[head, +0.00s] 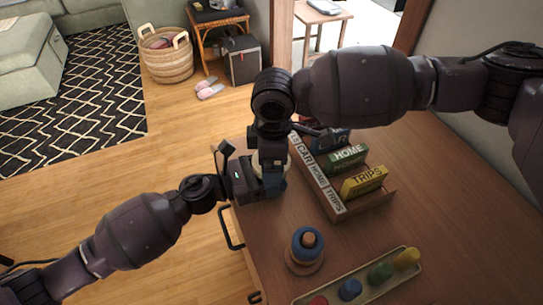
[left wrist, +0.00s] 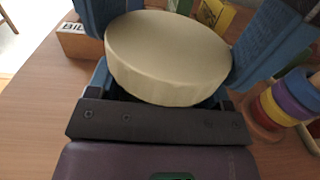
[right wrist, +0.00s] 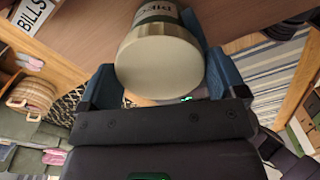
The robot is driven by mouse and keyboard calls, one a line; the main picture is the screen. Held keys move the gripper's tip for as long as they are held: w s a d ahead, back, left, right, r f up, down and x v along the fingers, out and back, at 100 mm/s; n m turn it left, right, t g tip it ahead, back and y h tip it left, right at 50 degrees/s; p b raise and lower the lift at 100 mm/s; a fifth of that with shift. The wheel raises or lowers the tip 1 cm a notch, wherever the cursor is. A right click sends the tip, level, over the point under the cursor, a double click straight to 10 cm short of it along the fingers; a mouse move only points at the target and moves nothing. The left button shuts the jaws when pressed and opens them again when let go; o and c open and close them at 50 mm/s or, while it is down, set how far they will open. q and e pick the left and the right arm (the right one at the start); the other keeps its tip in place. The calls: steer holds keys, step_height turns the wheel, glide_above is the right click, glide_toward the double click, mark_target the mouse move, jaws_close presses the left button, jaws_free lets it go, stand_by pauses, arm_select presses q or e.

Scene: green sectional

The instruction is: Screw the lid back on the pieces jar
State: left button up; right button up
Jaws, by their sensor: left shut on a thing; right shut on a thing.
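The cream lid (right wrist: 158,62) sits between my right gripper's blue fingers (right wrist: 165,75) in the right wrist view. The pieces jar (right wrist: 155,12), pale with a green band and partly readable label, shows directly behind the lid. They look in line, but the seam is hidden. In the head view, my right gripper (head: 272,160) reaches down from above, shut on the lid. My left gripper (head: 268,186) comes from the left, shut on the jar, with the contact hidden.
A wooden sorter (head: 335,205) with labelled blocks stands just right of the grippers. A ring stacker (head: 305,250) and a tray (head: 405,282) of coloured pegs are nearer. The tabletop (head: 445,205) is clear at right.

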steer(key=o, duration=0.7)
steer(key=shift+r, duration=0.1)
steer(key=shift+d+r, duration=0.1)
steer(key=shift+r, duration=2.1)
steer(key=shift+w+r+n, duration=0.2)
steer(key=shift+w+r, duration=0.05)
steer(key=shift+r, duration=0.35)
steer(key=shift+w+r+n, duration=0.2)
steer(key=shift+r, duration=0.35)
steer(key=n, duration=0.2)
steer(key=r+n, duration=0.1)
steer(key=shift+s+n, duration=0.15)
steer(key=shift+n, duration=0.25)
steer(key=n, duration=0.4)
steer(key=shift+s+r, duration=0.1)
steer(key=shift+s, duration=0.15)
